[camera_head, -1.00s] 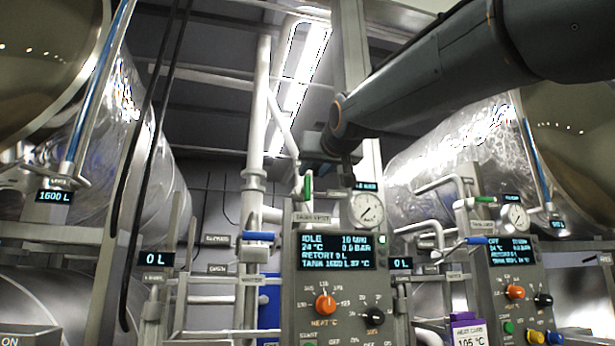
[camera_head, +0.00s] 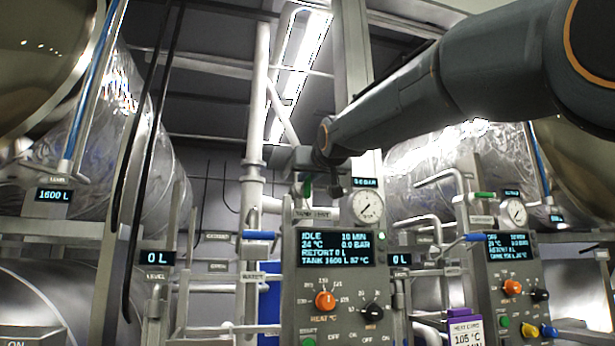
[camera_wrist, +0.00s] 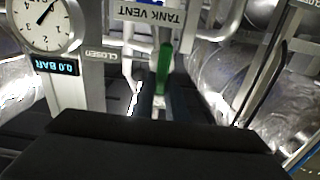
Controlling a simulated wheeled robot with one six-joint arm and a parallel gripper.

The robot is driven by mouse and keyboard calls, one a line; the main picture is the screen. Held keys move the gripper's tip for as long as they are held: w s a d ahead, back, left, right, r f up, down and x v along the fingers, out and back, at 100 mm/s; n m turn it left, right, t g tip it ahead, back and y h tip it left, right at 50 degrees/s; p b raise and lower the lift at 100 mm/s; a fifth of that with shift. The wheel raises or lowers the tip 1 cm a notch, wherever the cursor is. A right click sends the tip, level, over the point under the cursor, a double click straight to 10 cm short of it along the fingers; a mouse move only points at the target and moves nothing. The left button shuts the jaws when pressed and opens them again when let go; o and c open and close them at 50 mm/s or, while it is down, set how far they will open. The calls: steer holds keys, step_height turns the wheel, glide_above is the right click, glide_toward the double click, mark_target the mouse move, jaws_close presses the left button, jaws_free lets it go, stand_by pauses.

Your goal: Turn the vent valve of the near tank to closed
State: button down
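The vent valve has a green lever handle (camera_wrist: 165,62) under the TANK VENT sign (camera_wrist: 158,14) in the wrist view, whose picture is upside down. The handle stands upright in the head view (camera_head: 307,187), above the middle control panel. CLOSED labels (camera_wrist: 90,54) sit to the sides of it. My gripper (camera_wrist: 161,92) is right at the handle, its dark fingers reaching to the handle's end on both sides. Whether they press on it or leave a gap is not clear. In the head view my arm partly covers the spot.
The control panel (camera_head: 336,280) has a lit screen, an orange knob and a black knob. A round gauge (camera_head: 367,207) sits close beside the valve. A blue lever (camera_head: 259,235) is at lower left. A similar panel (camera_head: 514,285) stands at right. Pipes and posts surround the handle.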

steer(key=shift+d+m+b, duration=0.1)
steer(key=shift+m+b, duration=0.2)
steer(key=m, duration=0.1)
steer(key=m+b, duration=0.2)
steer(key=shift+w+d+f+m, duration=0.15)
steer(key=shift+d+m, duration=0.1)
steer(key=shift+m, duration=0.05)
steer(key=shift+w+d+f+m+b, duration=0.1)
steer(key=shift+d+f+m+b, duration=0.2)
steer(key=shift+m, duration=1.95)
steer(key=shift+s+d+f+m+b, duration=0.15)
steer(key=shift+f+m+b, duration=0.2)
steer(key=shift+m, duration=1.95)
steer(key=shift+w+d+f+m+b, duration=0.2)
steer(key=shift+m+b, duration=0.2)
steer(key=shift+m, duration=1.85)
steer(key=c, duration=1.8)
jaws_free()
steer(key=shift+o, duration=0.2)
